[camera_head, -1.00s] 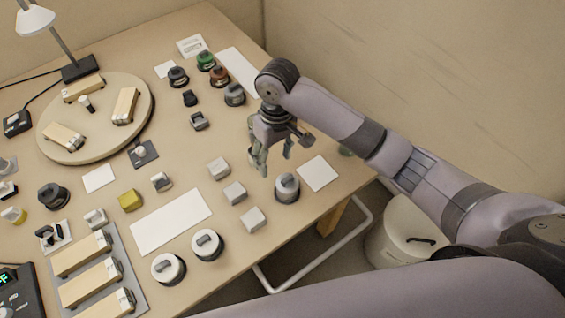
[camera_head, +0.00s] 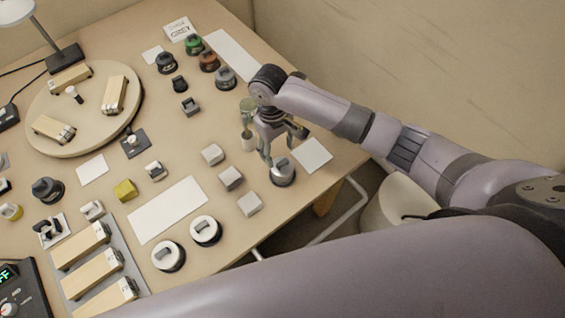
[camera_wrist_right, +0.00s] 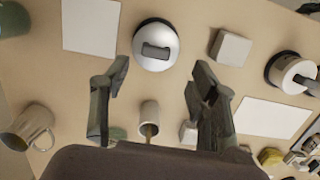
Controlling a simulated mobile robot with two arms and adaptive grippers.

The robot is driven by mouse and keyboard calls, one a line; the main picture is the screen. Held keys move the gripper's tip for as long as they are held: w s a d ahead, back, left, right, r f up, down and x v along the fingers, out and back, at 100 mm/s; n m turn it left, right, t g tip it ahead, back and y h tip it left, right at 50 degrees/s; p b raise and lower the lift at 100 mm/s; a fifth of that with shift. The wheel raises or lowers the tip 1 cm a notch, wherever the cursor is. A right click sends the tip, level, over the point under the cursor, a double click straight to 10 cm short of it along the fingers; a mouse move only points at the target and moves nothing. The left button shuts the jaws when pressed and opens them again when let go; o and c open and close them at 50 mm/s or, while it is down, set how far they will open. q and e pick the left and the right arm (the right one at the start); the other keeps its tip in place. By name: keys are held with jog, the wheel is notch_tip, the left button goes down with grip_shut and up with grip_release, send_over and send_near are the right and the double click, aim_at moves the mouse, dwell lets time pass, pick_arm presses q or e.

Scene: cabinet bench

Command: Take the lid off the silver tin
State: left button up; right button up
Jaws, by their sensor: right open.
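The silver tin (camera_head: 283,176) stands upright near the table's front right edge, with a dark base band and a grey handle on its lid. In the right wrist view its round silver lid (camera_wrist_right: 155,57) and grey handle (camera_wrist_right: 156,51) show at top centre, just beyond my fingertips. My right gripper (camera_head: 281,152) is open and empty, close above and behind the tin in the head view. In the right wrist view the spread fingers of the gripper (camera_wrist_right: 160,78) point toward the tin, with no visible contact. My left gripper is out of view.
A white card (camera_head: 312,156) lies right of the tin. Small pale blocks (camera_head: 249,204) stand to its left. A small cup (camera_wrist_right: 149,113) and a mug (camera_wrist_right: 33,125) stand near the gripper. Two white-topped tins (camera_head: 206,230) stand at the front edge.

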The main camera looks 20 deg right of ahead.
aim_at(283, 162)
jog(key=shift+s+d+f+p, duration=0.1)
jog(key=shift+d+f+p, duration=0.1)
jog(key=shift+f, duration=0.65)
jog(key=shift+s+d+f+p, duration=0.1)
jog(key=shift+f+p, duration=0.1)
jog(key=shift+f, duration=0.7)
jog(key=shift+s+d+f+p, duration=0.1)
jog(key=shift+d+f+p, duration=0.1)
jog(key=shift+f, duration=0.65)
jog(key=shift+a, duration=0.1)
jog(key=shift+c, duration=0.6)
jog(key=c, duration=0.8)
